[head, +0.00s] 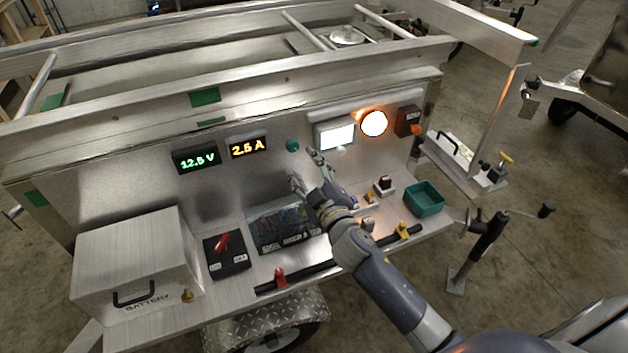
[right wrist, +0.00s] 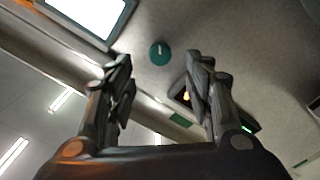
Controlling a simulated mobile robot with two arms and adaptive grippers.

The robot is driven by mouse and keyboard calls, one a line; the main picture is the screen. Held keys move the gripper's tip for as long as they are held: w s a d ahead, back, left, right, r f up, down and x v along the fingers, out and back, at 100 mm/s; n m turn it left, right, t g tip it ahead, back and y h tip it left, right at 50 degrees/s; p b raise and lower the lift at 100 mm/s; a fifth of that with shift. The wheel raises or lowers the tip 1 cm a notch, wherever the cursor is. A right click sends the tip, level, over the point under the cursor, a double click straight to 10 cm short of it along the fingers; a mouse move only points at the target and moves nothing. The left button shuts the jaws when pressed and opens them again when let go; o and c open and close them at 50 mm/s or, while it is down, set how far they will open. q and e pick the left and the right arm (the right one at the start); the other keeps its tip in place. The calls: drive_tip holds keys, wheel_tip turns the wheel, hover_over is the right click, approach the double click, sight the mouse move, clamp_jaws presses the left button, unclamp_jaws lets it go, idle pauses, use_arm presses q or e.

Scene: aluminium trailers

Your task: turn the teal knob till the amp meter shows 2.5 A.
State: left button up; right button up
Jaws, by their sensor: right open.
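The teal knob (head: 292,146) sits on the upright metal panel, to the right of the amp meter. The amp meter (head: 248,147) shows 2.5 A in orange digits; the last digit is small, but it reads as 5 or 6. My right gripper (head: 306,168) is open just in front of the panel, a little below the knob. In the right wrist view the knob (right wrist: 160,53) shows beyond and between the two open fingers (right wrist: 160,75), with a white pointer line on its face. The fingers look clear of the knob. My left gripper is not in view.
A green voltmeter (head: 197,159) reads 12.5 V left of the amp meter. The shelf below holds a battery box (head: 135,262), a red-lever switch (head: 224,254) and a teal bin (head: 424,198).

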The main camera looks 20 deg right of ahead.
drive_tip(key=s, duration=0.5)
drive_tip(key=shift+d, duration=0.1)
idle(0.3)
